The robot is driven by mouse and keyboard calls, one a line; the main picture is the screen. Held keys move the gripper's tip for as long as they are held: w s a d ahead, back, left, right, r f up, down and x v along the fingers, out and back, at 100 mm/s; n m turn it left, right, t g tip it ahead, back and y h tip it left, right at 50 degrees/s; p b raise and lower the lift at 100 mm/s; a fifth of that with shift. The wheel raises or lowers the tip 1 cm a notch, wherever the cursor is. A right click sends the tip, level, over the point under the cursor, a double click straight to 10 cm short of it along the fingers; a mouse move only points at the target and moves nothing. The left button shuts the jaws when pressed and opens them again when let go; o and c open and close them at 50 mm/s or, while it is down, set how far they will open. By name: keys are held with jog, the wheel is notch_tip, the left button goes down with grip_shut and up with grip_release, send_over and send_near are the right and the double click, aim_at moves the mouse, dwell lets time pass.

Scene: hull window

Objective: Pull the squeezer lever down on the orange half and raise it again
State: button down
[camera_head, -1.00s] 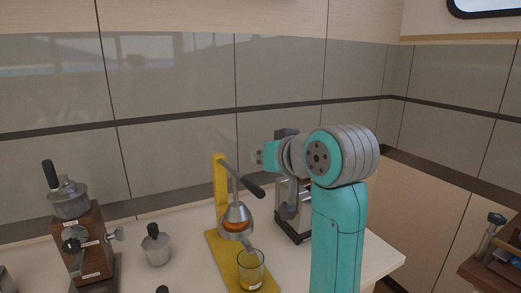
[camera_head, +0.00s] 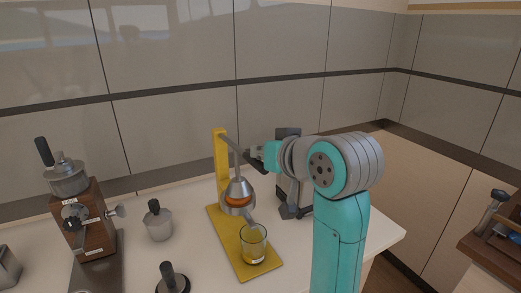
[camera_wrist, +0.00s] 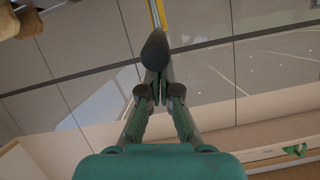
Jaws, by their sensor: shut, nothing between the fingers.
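The squeezer has a yellow post and base (camera_head: 221,160), with its lever up and the lever's dark handle (camera_head: 256,165) pointing right. Its metal cone (camera_head: 239,188) is above the orange half (camera_head: 238,201), which shows as an orange band in the cup. A glass (camera_head: 253,244) with some yellow juice stands under the spout. My gripper (camera_head: 255,153) is at the handle and partly overlaps it in the head view. In the wrist view, my gripper (camera_wrist: 157,96) is shut and empty, with the handle (camera_wrist: 155,50) just past its fingertips. I cannot tell whether they touch.
A wooden grinder (camera_head: 91,220), a metal cup with a dark knob (camera_head: 158,222) and a tamper (camera_head: 171,280) stand to the left. The tiled wall is behind.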

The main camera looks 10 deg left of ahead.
jog(key=shift+s+d+f+t+y, duration=0.1)
jog(key=shift+s+f+t+y, duration=0.1)
jog(key=shift+f, duration=0.55)
jog(key=shift+s+d+f+t+y, duration=0.1)
jog(key=shift+f+t, duration=0.1)
jog(key=shift+f, duration=0.55)
jog(key=shift+w+r, duration=0.1)
jog(key=shift+r, duration=0.05)
